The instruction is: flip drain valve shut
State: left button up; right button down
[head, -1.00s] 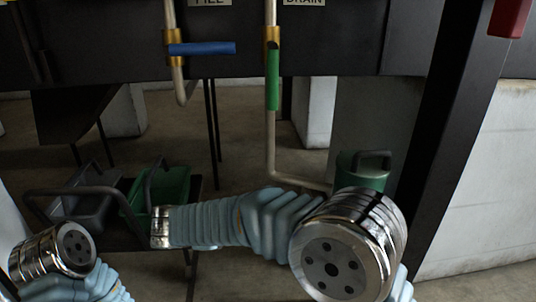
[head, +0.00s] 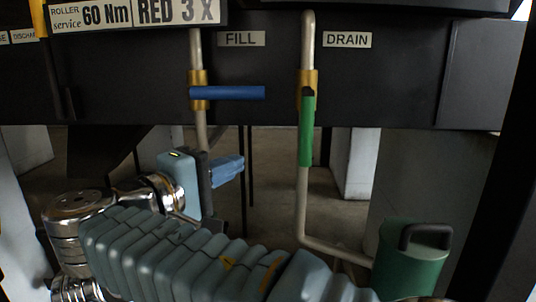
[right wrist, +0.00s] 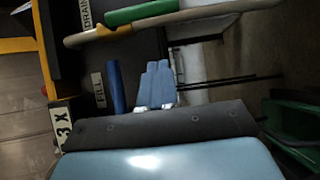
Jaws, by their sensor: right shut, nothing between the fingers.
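The drain valve's green handle (head: 307,130) hangs straight down along its pipe, below a brass body (head: 308,79) and left of the DRAIN label (head: 347,40). The green handle also shows at the top of the right wrist view (right wrist: 140,13). My right gripper (head: 240,166) is shut and empty, below the blue fill handle and left of the green handle, apart from both. Its blue fingers also show in the right wrist view (right wrist: 158,68). My left gripper is not in view.
The blue fill handle (head: 228,93) sticks out sideways from its pipe under the FILL label (head: 242,39). A green canister (head: 411,262) stands at lower right, by the bent drain pipe (head: 335,249). Open space lies between the two pipes below the dark panel (head: 420,90).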

aim_at(306, 126)
jog(key=s+d+b+x, duration=0.1)
jog(key=d+x, duration=0.1)
jog(key=x, duration=1)
jog(key=shift+d, duration=0.25)
jog(key=shift+s+d+f, duration=0.1)
jog(key=shift+s, duration=0.05)
